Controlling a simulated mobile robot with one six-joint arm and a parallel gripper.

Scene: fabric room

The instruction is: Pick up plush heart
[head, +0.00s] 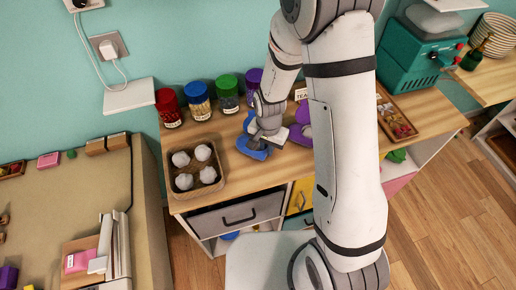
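No plush heart can be made out for certain. A blue object (253,149) lies on the wooden counter below and beside my gripper, partly covered by it. A purple object (297,136) lies just to the right, partly hidden behind my arm. The shape of both is unclear. My gripper (266,146) points down over the blue object. The view is too small to show whether its fingers are open or touch anything.
A brown tray (172,191) with several white round items stands left on the counter (225,133). Several lidded jars (199,105) line the wall. A teal appliance (410,62) and another tray (397,118) are at the right. A beige surface (105,184) is at the left.

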